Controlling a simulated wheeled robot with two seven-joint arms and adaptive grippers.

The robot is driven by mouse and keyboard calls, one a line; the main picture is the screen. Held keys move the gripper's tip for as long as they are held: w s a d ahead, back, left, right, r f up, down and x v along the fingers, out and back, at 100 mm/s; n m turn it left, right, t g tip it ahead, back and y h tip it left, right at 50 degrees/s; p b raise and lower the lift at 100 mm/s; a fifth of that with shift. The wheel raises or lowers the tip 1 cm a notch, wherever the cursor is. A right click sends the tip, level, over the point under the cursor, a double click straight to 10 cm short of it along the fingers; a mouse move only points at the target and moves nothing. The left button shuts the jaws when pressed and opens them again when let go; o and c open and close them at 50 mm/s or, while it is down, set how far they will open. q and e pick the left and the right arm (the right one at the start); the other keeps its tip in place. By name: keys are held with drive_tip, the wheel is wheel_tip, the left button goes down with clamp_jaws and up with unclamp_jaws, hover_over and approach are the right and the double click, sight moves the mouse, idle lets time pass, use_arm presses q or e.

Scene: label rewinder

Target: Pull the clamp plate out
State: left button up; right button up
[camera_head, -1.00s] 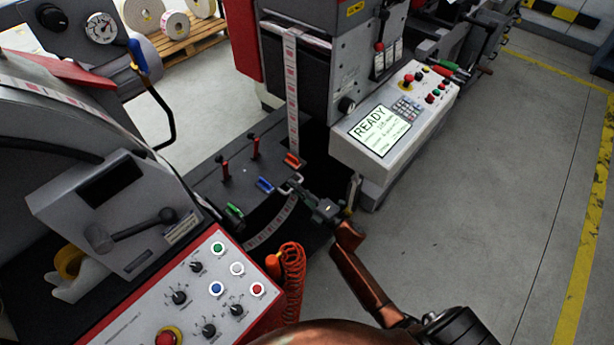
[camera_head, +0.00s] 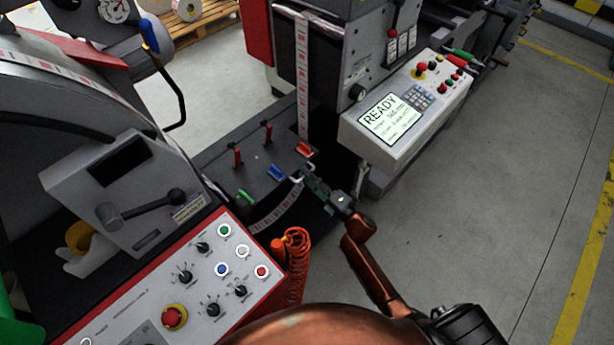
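A dark splice table (camera_head: 222,157) lies between the two machine sections. I cannot tell which part is the clamp plate. My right gripper (camera_head: 306,181) is at the table's right edge, beside the blue tab and below the orange-red tab. A small pale bracket-like piece shows at its tip. Whether its fingers grip that piece is too small to tell. My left gripper is not in view.
A printed label strip (camera_head: 301,80) runs down to the table. A grey control panel (camera_head: 225,285) with an orange coiled hose (camera_head: 297,265) is at the front. A console with a READY screen (camera_head: 388,119) stands to the right. The floor at right is clear.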

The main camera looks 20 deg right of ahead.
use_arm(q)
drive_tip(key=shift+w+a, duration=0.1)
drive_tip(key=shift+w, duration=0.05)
use_arm(e)
drive_tip(key=v, duration=1.2)
